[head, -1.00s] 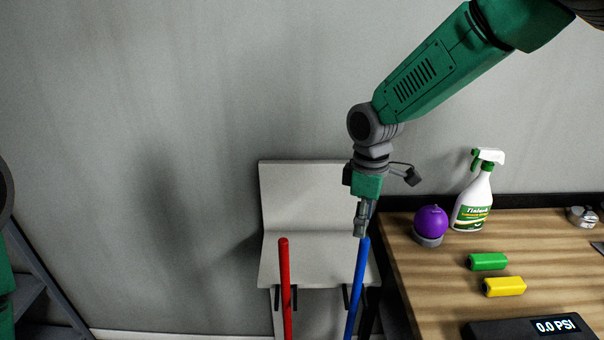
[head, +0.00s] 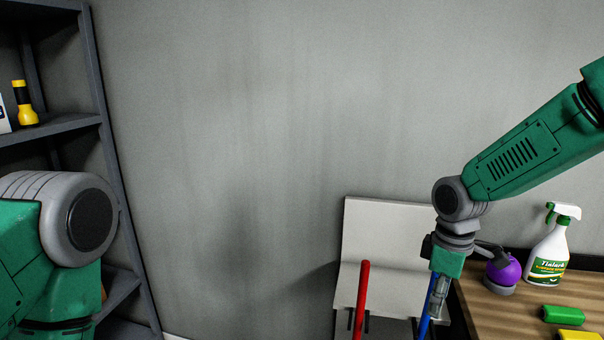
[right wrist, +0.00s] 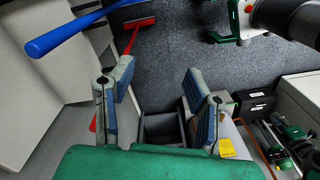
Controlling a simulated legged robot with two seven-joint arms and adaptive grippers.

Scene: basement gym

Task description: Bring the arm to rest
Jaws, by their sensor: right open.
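My right gripper (head: 438,292) points down at the lower right of the head view, left of the wooden table. In the right wrist view its two fingers (right wrist: 160,78) stand apart with nothing between them. A blue pole (head: 425,322) shows partly behind the gripper in the head view. In the wrist view the blue pole (right wrist: 75,35) lies beyond the left finger, apart from it. My left arm shows at the left edge of the head view, but its gripper is out of view.
A red pole (head: 361,302) stands before a pale panel (head: 385,235). The wooden table (head: 520,312) bears a purple ball (head: 508,268), a spray bottle (head: 550,255), a green block (head: 564,314) and a yellow block (head: 578,335). A grey shelf (head: 104,130) stands left. The wall between is bare.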

